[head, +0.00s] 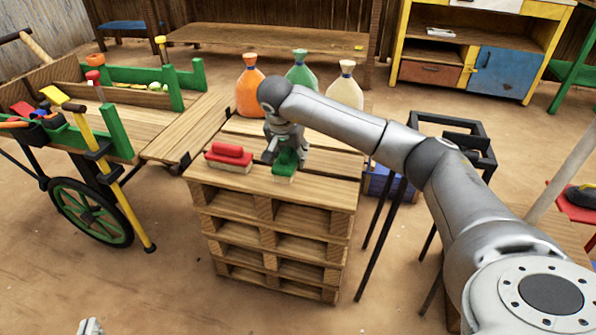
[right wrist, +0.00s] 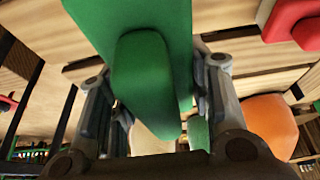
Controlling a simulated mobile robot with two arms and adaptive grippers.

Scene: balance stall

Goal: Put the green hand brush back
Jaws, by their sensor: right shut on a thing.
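The green hand brush (head: 287,162) is at the top of the pallet stack (head: 235,187), its pale bristles facing down. I cannot tell whether the bristles touch the boards. My right gripper (head: 284,150) is above it, shut on its raised green handle. In the right wrist view the green brush (right wrist: 145,75) fills the space between the two fingers (right wrist: 150,105). A red hand brush (head: 229,157) lies on the stack to the left, apart from the green one. A small grey piece at the bottom left edge may be my left gripper (head: 90,326); its fingers are not clear.
Orange (head: 250,85), green (head: 301,73) and cream (head: 344,82) sacks stand behind the brushes. A wooden cart (head: 110,125) with tools is at the left. A black metal frame (head: 455,130) stands right of the stack. Open ground lies in front.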

